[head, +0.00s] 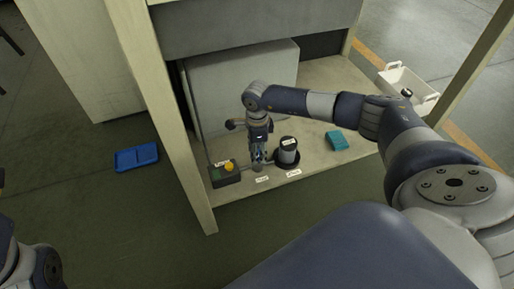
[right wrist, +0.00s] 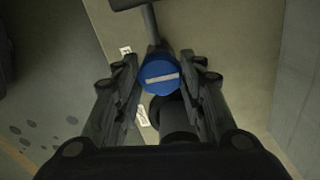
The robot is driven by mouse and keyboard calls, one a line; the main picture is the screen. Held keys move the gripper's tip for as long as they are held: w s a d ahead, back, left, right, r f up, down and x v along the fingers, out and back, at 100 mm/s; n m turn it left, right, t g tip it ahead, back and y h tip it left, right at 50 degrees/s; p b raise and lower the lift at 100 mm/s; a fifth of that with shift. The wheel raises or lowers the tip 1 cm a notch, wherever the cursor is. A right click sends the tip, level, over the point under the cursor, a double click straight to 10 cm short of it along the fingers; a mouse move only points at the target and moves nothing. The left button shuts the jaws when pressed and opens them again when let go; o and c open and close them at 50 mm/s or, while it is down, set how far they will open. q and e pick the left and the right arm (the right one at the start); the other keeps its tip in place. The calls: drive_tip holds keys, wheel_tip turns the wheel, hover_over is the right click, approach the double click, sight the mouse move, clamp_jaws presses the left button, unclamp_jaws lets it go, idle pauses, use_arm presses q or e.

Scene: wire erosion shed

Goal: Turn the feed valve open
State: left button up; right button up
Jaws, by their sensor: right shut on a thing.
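The feed valve shows in the right wrist view as a round blue knob (right wrist: 161,75) with a white bar across its face. The bar lies nearly level in that picture, tilted slightly. My right gripper (right wrist: 163,77) has one finger on each side of the knob and is shut on it. In the head view the right gripper (head: 257,160) points down at the shelf, and its fingers mostly hide the knob. My left gripper is not in view; only part of my left arm shows at the bottom left.
A black cylinder (head: 288,151) stands close right of the gripper. A control box with a yellow button (head: 229,167) is close left. A teal item (head: 336,140) lies farther right on the shelf (head: 318,165). A frame post (head: 180,150) rises at left. A blue tray (head: 136,157) and white crate (head: 398,80) stand outside.

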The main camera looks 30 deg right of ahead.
idle(0.5)
drive_tip(key=o, duration=1.1)
drive_tip(key=shift+r, duration=0.2)
wheel_tip(320, 180, up, 7)
drive_tip(key=shift+r, duration=0.1)
